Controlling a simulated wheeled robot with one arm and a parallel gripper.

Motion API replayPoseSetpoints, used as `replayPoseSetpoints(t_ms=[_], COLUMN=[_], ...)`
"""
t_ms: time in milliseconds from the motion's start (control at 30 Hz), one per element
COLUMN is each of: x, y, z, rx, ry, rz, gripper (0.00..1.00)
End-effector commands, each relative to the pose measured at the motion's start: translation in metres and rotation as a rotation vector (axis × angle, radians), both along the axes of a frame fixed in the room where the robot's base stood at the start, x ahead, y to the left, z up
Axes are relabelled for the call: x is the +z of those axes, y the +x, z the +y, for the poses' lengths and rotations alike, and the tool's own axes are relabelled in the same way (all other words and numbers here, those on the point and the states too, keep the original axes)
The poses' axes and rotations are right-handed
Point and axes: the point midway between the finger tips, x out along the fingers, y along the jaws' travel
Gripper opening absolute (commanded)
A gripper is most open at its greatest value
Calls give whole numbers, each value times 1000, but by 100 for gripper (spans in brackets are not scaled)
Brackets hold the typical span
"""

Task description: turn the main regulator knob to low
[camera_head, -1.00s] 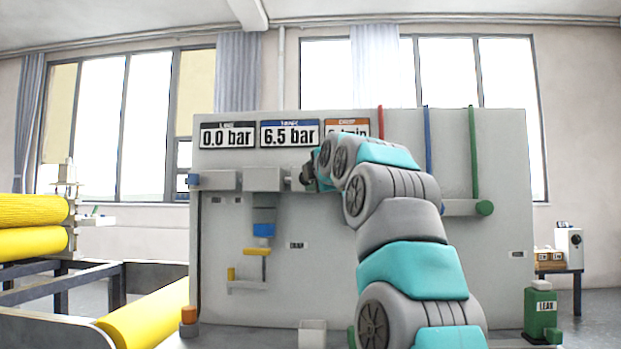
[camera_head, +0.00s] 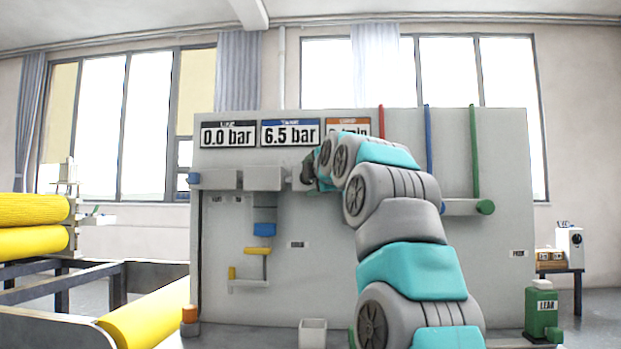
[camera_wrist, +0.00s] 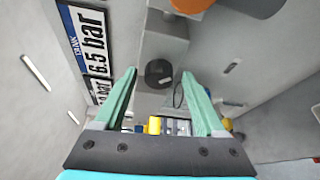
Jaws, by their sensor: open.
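A dark round knob (camera_wrist: 158,72) sits on a grey block in the wrist view and shows between my fingertips. No label on it can be read, so I cannot tell its setting. My gripper (camera_wrist: 159,76) is open, its two green fingers on either side of the knob in the picture. I see no clear contact with it. In the head view my gripper (camera_head: 308,172) is small and dark at the panel (camera_head: 480,255), below the displays, and my arm hides part of that area.
Displays read 0.0 bar (camera_head: 228,137) and 6.5 bar (camera_head: 290,135); a third, orange-topped display (camera_head: 348,127) is partly covered by my arm. Red, blue and green pipes run down the panel's right. A green LEAK canister (camera_head: 541,308) stands at right, yellow rolls (camera_head: 35,225) at left.

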Motion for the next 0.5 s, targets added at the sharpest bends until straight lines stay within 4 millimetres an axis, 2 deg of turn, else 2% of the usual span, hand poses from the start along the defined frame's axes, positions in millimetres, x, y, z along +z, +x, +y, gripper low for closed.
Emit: replayPoseSetpoints(t_ms=[267, 500], x=[-1, 1], y=[-6, -27], z=[-2, -10], rx=[0, 0], ry=[0, 1], rz=[1, -2], gripper=[73, 73])
